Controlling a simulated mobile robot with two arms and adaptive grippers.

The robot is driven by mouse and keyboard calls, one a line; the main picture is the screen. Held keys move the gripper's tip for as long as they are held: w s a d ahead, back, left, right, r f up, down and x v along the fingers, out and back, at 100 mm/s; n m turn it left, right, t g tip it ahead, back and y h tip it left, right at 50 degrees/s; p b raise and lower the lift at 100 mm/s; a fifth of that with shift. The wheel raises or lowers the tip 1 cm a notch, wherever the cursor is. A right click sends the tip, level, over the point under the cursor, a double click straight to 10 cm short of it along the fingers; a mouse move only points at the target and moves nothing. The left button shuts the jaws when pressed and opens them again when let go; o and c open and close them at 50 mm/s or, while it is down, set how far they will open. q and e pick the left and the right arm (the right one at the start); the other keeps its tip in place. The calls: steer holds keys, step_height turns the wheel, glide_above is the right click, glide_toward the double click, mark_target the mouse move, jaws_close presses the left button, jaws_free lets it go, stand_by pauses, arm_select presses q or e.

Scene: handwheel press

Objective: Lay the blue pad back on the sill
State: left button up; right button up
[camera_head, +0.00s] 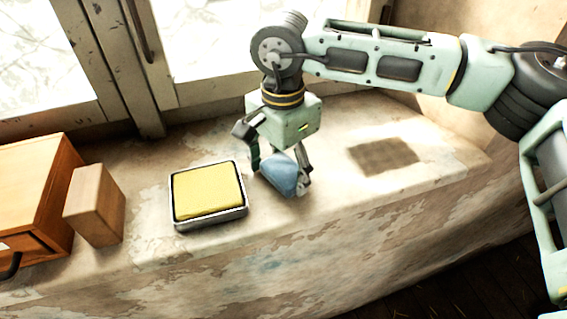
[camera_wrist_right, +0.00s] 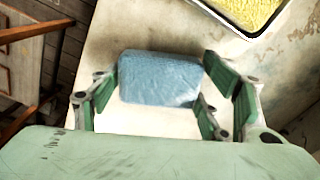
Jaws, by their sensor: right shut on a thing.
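The blue pad (camera_head: 284,176) is a soft, wedge-looking block between the fingers of my right gripper (camera_head: 280,170), which is shut on it. In the right wrist view the pad (camera_wrist_right: 160,79) spans the gap between the green fingers (camera_wrist_right: 162,92). The gripper points down over the worn, pale sill (camera_head: 330,190), near its front edge. The pad is low, at or just above the sill; I cannot tell whether it touches. My left gripper is out of view.
A metal tray (camera_head: 210,221) holding a yellow sponge (camera_head: 206,190) sits just left of the pad. Further left are a wooden block (camera_head: 95,205) and a wooden drawer box (camera_head: 32,200). A brownish square patch (camera_head: 383,157) marks the clear sill to the right. Window frames stand behind.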

mark_target(283, 168)
steer(key=shift+f, duration=0.1)
steer(key=o, duration=1.1)
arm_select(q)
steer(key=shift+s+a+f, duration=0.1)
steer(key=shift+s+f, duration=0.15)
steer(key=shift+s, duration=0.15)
arm_select(e)
steer(key=shift+r, duration=0.3)
arm_select(q)
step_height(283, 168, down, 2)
steer(key=b, duration=0.2)
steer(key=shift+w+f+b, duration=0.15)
steer(key=shift+b, duration=0.25)
arm_select(e)
step_height(283, 168, up, 12)
steer(key=shift+f, duration=0.15)
